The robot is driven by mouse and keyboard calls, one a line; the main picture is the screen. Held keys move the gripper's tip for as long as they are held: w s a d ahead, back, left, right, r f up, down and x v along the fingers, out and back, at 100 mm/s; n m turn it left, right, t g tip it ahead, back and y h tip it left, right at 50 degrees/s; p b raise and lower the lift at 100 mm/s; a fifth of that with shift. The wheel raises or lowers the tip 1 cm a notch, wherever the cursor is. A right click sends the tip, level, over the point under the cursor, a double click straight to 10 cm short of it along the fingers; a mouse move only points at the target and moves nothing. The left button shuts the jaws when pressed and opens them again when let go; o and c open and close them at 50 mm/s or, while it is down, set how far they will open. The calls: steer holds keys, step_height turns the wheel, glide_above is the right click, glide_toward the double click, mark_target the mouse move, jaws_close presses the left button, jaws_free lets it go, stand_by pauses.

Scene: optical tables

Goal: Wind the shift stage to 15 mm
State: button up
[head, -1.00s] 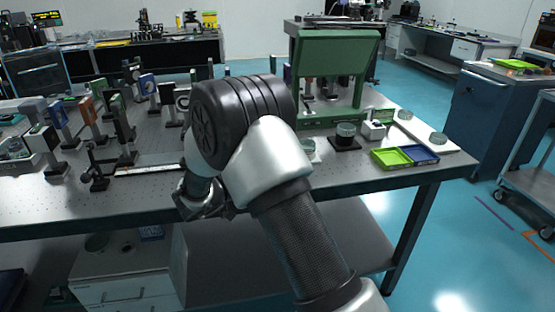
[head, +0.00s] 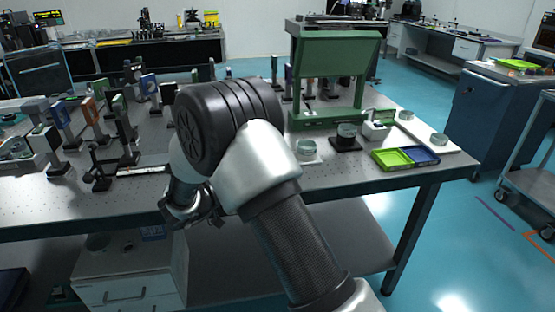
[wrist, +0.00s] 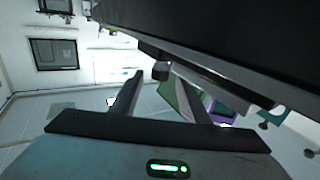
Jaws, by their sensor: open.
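My gripper (head: 192,212) hangs at the table's front edge in the head view, partly hidden by my own arm. In the wrist view my gripper (wrist: 160,92) is open, with its two fingers apart and nothing held. A small dark knob (wrist: 161,71) shows beyond and between the fingertips, sticking out of a dark block; it looks like the stage's knob, but I cannot be sure. In the head view a flat strip with a pale scale (head: 145,170) lies on the table left of my wrist, perhaps part of the shift stage. My arm hides its right end, and no reading is legible.
The perforated optical table (head: 40,205) holds several posts with mounted optics at left. A green frame (head: 328,80) stands behind my arm. A green tray (head: 392,159) and a blue tray (head: 421,155) lie at right. Open floor is right of the table.

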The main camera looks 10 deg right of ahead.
steer(key=p+v, duration=0.1)
steer(key=v, duration=1.2)
steer(key=shift+s+a+p, duration=0.25)
steer(key=shift+p, duration=0.15)
